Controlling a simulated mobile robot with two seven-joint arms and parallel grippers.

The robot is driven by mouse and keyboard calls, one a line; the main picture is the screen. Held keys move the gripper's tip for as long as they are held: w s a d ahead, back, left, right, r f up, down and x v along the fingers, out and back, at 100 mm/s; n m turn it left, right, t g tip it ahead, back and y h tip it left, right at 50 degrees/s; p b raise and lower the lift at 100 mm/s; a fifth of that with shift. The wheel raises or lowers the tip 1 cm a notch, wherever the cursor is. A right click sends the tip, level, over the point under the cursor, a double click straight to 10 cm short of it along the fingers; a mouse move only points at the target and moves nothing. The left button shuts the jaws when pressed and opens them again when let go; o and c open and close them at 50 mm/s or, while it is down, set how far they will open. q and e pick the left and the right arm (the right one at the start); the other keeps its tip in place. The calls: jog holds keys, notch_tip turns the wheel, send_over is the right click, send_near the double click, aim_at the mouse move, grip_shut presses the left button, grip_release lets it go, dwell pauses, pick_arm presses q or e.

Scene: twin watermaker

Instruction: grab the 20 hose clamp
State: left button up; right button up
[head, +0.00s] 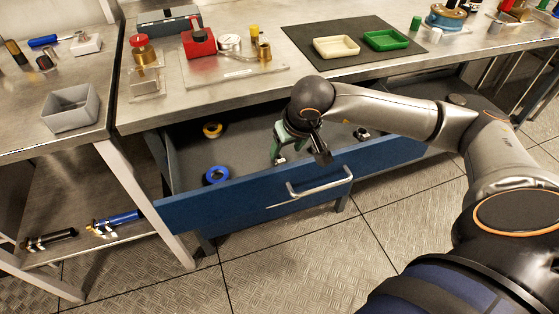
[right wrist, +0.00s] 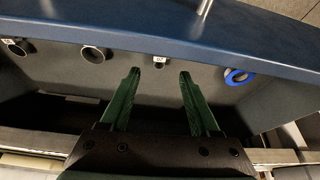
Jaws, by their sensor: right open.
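Several dark ring-shaped hose clamps with small white tags lie in the open blue drawer. In the right wrist view, one small clamp (right wrist: 160,62) lies just beyond and between my fingertips, a larger one (right wrist: 93,53) to its left, and another (right wrist: 16,46) at the far left. The tag numbers are too small to read surely. In the head view, a tagged clamp (head: 362,134) shows right of my gripper. My right gripper (head: 284,157), with green fingers, is open and empty, pointing down into the drawer; it also shows in the right wrist view (right wrist: 159,73). My left gripper is out of view.
The drawer front (head: 250,191) with its handle stands close to my right gripper. A blue tape roll (head: 216,175) and a yellow tape roll (head: 212,130) lie in the drawer's left part. The bench top (head: 300,78) overhangs the drawer's back.

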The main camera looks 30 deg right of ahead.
aim_at(281, 160)
jog(key=x, duration=0.6)
jog(key=shift+w+d+f, duration=0.1)
jog(key=shift+w+f, duration=0.05)
jog(key=shift+f, duration=0.05)
jog(key=shift+c, duration=0.2)
grip_shut()
